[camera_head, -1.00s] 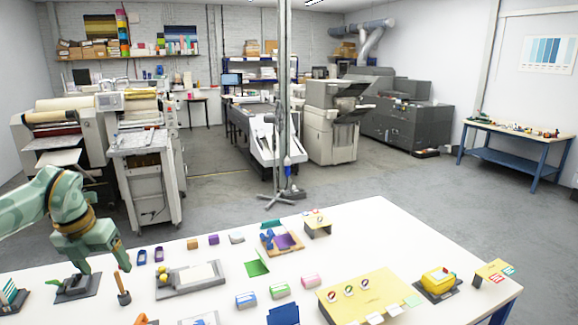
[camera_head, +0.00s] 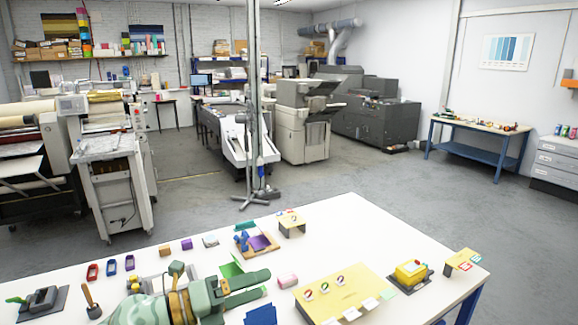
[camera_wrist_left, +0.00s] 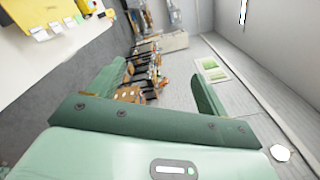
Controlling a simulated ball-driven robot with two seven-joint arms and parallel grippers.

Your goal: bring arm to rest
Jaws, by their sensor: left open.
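My left arm comes in low from the left in the head view and lies across the front of the white table (camera_head: 345,235). My left gripper (camera_head: 267,283) points right, with its fingers apart and nothing seen between them. In the left wrist view the two green fingers (camera_wrist_left: 160,72) stand wide apart, with the room's floor and far wall beyond them. The gripper seems to be above the tabletop; its exact height cannot be told. My right gripper is not in view.
A pink block (camera_head: 288,281) is close to the fingertips in the picture. A yellow board (camera_head: 340,293), a yellow device (camera_head: 411,271) and a small stand (camera_head: 292,226) are farther right or back. The arm hides part of a grey tray. The table's back right is clear.

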